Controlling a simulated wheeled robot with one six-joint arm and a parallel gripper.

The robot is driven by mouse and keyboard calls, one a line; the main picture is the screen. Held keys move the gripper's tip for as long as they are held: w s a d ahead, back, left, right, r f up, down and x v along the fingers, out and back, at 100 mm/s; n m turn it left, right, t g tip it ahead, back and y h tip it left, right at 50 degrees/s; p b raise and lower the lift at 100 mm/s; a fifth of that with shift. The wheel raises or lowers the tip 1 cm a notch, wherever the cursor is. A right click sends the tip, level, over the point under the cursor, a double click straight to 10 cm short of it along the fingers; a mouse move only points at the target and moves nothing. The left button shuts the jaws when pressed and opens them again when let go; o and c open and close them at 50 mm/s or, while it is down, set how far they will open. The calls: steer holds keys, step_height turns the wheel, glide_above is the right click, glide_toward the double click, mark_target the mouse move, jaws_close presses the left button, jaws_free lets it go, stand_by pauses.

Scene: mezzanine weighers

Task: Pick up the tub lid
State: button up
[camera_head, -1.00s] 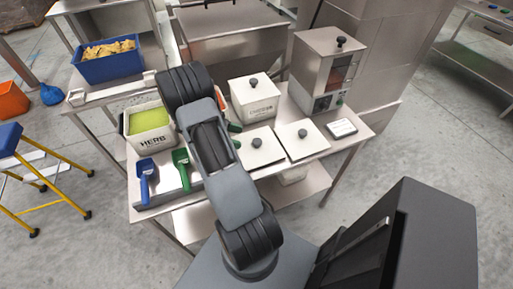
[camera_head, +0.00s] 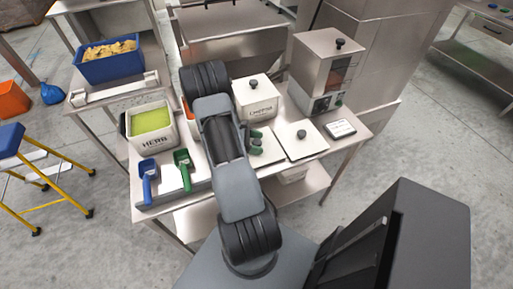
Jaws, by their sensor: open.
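Two square cream lids with dark round knobs lie flat on the steel table. The left lid (camera_head: 268,157) is partly hidden by my arm and gripper, and its knob is hidden. The right lid (camera_head: 309,147) is in plain view with nothing on it. My gripper (camera_head: 257,143) shows only as small dark green finger parts over the left lid, around where its knob is. It is open; I cannot tell whether it touches the lid. A labelled cream tub (camera_head: 254,104) behind wears its own lid with a knob.
An open tub marked HERB (camera_head: 153,139) holds green contents at left. A blue scoop (camera_head: 148,175) and a green scoop (camera_head: 182,163) lie in front of it. A steel dispenser (camera_head: 318,75) and a small white labelled plate (camera_head: 340,128) stand at right.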

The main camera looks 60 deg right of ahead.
steer(key=c, duration=1)
steer(key=shift+c, duration=0.2)
